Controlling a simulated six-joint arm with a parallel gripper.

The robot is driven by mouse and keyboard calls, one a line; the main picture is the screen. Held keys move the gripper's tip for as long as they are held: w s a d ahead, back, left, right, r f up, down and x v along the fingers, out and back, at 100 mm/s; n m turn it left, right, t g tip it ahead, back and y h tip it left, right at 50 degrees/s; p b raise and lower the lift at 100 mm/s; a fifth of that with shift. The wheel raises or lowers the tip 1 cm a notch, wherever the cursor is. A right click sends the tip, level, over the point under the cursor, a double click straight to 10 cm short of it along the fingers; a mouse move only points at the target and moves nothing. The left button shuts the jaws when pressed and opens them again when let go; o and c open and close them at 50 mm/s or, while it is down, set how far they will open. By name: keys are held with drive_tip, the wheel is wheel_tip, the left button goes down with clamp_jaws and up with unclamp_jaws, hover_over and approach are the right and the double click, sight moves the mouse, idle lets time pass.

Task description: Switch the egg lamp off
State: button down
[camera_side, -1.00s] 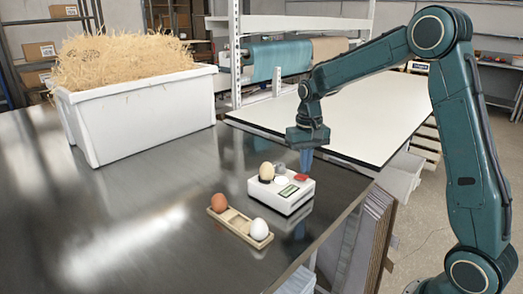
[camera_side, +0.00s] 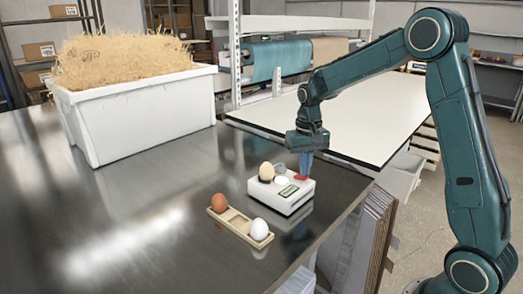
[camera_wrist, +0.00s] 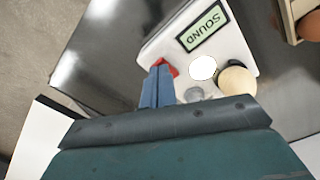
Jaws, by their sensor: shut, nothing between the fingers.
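The egg lamp is a white box (camera_side: 283,199) on the steel table, with a red switch (camera_side: 300,177) at one edge and a green display reading SOUND (camera_wrist: 202,27). A cream egg (camera_side: 266,171) sits on it in a dark holder. A round spot beside the egg shows bright white in the wrist view (camera_wrist: 203,68). My gripper (camera_side: 305,174) points down, its blue fingers together and empty, at the red switch. In the wrist view the fingertips (camera_wrist: 158,66) overlap the red switch (camera_wrist: 170,67) and partly hide it; I cannot tell if they press it.
A wooden tray (camera_side: 238,223) with a brown egg (camera_side: 219,202) and a white egg (camera_side: 259,229) lies in front of the lamp. A white bin of straw (camera_side: 140,120) stands at the back left. The table's right edge is close to the lamp.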

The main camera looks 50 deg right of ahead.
drive_tip(key=shift+f, duration=0.5)
idle(0.5)
drive_tip(key=shift+r, duration=3.55)
drive_tip(key=shift+s+a+r, duration=0.15)
drive_tip(key=shift+r, duration=0.05)
drive_tip(key=s+a+r+n+t, duration=0.1)
drive_tip(key=s+a, duration=0.3)
drive_tip(key=s, duration=0.4)
drive_tip(key=s+a+r+n+t, duration=0.2)
drive_tip(key=s+a+n, duration=0.1)
drive_tip(key=s, duration=0.5)
drive_tip(key=s+a+r+n+t, duration=0.2)
drive_tip(key=s+a, duration=0.3)
drive_tip(key=s, duration=0.3)
drive_tip(key=shift+s+t, duration=0.25)
drive_tip(key=shift+t, duration=0.05)
